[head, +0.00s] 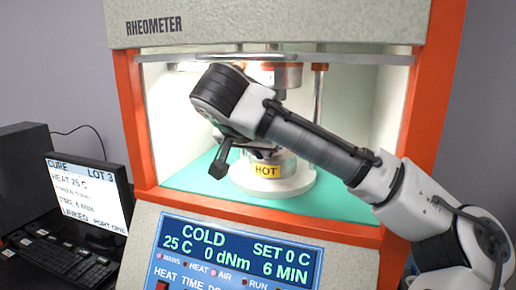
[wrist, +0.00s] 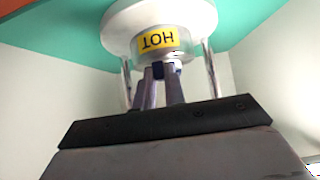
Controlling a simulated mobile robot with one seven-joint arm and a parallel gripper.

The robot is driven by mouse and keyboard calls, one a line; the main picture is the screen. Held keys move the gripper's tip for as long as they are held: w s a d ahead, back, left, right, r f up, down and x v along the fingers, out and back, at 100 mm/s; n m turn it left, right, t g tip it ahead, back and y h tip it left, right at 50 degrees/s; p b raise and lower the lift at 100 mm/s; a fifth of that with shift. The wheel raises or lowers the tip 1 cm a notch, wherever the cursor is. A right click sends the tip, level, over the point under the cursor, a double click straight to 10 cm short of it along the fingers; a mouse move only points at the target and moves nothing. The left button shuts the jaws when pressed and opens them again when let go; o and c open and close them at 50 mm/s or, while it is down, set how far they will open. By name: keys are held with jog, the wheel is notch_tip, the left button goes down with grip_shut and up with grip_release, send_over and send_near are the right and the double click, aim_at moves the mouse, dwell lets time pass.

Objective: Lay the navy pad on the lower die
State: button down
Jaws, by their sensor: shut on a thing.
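The lower die (head: 285,182) is a white round pedestal with a yellow HOT label, standing on the teal floor of the rheometer chamber. My gripper (head: 232,148) is inside the chamber, in front of and partly over the die, hiding its top in the head view. In the wrist view the die (wrist: 195,18) appears upside down, beyond the fingertips. My gripper (wrist: 160,76) is shut on the navy pad (wrist: 158,69), a small dark blue piece between the fingertips. The pad is hidden in the head view. I cannot tell whether the pad touches the die.
The upper die (head: 288,76) hangs above, close to my wrist. A metal column (head: 319,92) stands at the right, and orange frame posts (head: 133,120) flank the opening. The display (head: 235,252) reads COLD, 25 C. A monitor (head: 88,190) and keyboard stand at left.

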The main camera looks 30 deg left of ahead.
dwell(0.3)
jog(key=c, duration=1.4)
grip_release()
jog(key=shift+s+f, duration=0.1)
jog(key=shift+s, duration=0.05)
jog(key=shift+s+b, duration=0.3)
jog(key=shift+s, duration=0.05)
jog(key=s+d, duration=0.1)
jog(key=s, duration=0.2)
jog(key=s+d+b, duration=0.1)
jog(key=s, duration=0.3)
jog(key=s+d+r+b, duration=0.1)
jog(key=s, duration=0.2)
jog(key=shift+s, duration=0.35)
